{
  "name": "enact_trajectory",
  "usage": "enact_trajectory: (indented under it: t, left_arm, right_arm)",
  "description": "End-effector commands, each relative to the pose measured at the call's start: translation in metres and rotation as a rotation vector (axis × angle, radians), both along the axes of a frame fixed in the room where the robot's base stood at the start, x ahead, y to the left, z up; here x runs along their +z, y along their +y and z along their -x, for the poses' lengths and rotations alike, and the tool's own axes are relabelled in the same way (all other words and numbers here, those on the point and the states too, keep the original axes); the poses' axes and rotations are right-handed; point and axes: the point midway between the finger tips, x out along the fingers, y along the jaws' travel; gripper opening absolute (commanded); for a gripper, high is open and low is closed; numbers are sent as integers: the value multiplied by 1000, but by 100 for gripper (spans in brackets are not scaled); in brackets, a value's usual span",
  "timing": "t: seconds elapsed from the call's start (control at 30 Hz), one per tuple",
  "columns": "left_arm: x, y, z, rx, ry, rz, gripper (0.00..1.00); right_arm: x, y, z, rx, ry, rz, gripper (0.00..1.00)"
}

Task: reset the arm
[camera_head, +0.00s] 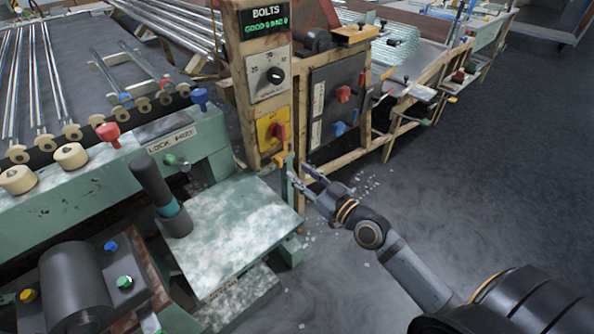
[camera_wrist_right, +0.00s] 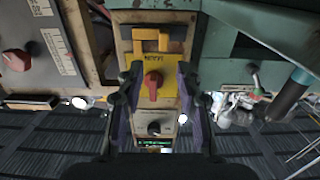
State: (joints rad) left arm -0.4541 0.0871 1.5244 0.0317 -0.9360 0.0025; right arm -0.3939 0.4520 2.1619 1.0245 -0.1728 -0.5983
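My right arm (camera_head: 405,270) comes in from the lower right in the head view. Its gripper (camera_head: 301,174) is in front of the lower part of a wooden control post (camera_head: 243,95). The two fingers stand apart with nothing visible between them. In the right wrist view the open gripper (camera_wrist_right: 158,78) frames a red switch knob (camera_wrist_right: 152,86) on a yellow plate; the knob lies beyond the fingers, and I cannot tell how far. The red knob also shows in the head view (camera_head: 279,131), above and left of the fingertips. My left gripper is not in view.
A green bench with a pale worn plate (camera_head: 226,228) and a dark upright cylinder (camera_head: 160,190) stands left of the gripper. A dark panel (camera_head: 337,97) with red and blue knobs is behind it. Glass tubes (camera_head: 50,75) lie at upper left. The floor (camera_head: 480,180) at right is open, with scattered shards.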

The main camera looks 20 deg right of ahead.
Motion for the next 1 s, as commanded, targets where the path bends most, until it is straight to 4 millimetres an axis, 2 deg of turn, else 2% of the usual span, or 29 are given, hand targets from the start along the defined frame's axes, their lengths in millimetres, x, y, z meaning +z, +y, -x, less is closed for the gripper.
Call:
enact_trajectory:
  t: [0.37,0.47,0.57,0.6,0.67,0.7,0.8,0.9,1.0]
  left_arm:
    - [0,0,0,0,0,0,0]
    - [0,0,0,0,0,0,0]
    - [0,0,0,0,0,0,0]
    - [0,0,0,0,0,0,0]
    - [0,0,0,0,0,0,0]
    - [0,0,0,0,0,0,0]
    - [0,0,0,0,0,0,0]
    - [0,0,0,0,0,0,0]
    - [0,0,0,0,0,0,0]
  right_arm:
    - [-1,0,0,-1,3,1,36]
    - [-23,-3,-1,-7,55,16,36]
    - [-83,-10,4,-25,202,52,36]
    - [-116,-14,9,-36,287,71,36]
    - [-168,-20,23,-57,427,99,36]
    - [-202,-24,36,-73,523,116,36]
    - [-277,-33,75,-116,750,155,36]
    - [-333,-40,116,-161,941,189,36]
    - [-375,-44,158,-204,1104,220,36]
